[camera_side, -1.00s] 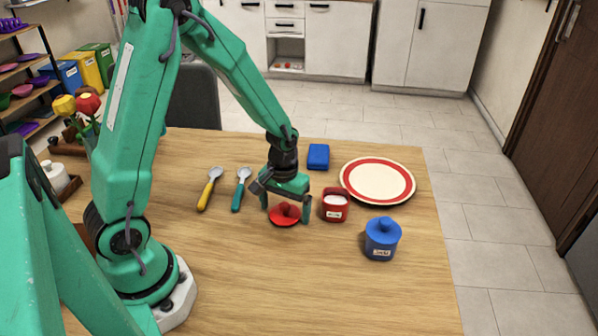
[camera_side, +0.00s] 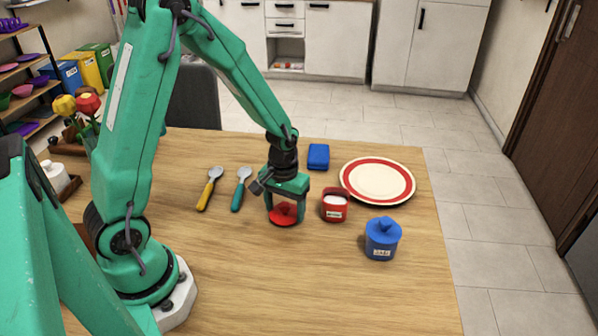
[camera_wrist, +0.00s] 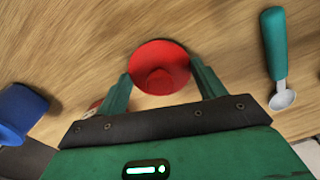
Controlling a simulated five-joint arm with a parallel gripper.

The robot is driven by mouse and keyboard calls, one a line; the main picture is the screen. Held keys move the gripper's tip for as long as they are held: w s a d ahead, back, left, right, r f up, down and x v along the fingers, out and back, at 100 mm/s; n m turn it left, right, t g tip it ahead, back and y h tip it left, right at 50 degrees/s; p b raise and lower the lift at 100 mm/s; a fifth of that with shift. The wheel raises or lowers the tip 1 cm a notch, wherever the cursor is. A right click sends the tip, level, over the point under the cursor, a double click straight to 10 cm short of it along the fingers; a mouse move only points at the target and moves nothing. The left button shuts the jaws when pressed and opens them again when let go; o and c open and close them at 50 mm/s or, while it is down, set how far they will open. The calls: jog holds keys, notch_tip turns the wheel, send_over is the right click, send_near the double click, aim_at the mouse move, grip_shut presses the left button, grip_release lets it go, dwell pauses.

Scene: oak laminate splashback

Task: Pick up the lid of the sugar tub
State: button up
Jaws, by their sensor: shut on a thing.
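The red round lid with a knob (camera_side: 284,221) is at or very near the tabletop, left of the open red tub (camera_side: 335,214). The tub holds something white; its small label is too fine to read. My gripper (camera_side: 285,208) points down over the lid and is shut on it, a finger on each side. In the wrist view the lid (camera_wrist: 160,55) sits between the two green fingers, its knob facing the camera. The exact contact of the fingertips is hard to see.
A blue lidded tub (camera_side: 381,245) stands right and in front of the red tub. A red-rimmed plate (camera_side: 378,181) and a blue block (camera_side: 318,156) lie behind. A yellow-handled spoon (camera_side: 208,190) and a teal-handled spoon (camera_side: 239,192) lie left. The front of the table is clear.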

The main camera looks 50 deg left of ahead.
aim_at(285, 205)
jog(key=shift+r, duration=0.15)
jog(key=shift+r, duration=0.85)
notch_tip(285, 205, up, 2)
jog(key=shift+r, duration=0.1)
jog(key=s+d+r, duration=0.5)
jog(key=d+r, duration=0.1)
jog(key=d, duration=0.4)
jog(key=shift+d+r, duration=0.3)
jog(key=shift+r, duration=0.1)
jog(key=shift+w, duration=0.15)
jog(key=w+a+r, duration=0.1)
jog(key=w+a, duration=0.1)
jog(key=w, duration=0.5)
jog(key=w+a+r, duration=0.1)
jog(key=w+a, duration=0.1)
jog(key=w, duration=0.6)
jog(key=shift+w+a, duration=0.15)
jog(key=shift+w, duration=0.05)
jog(key=shift+f, duration=0.1)
jog(key=shift+f, duration=3)
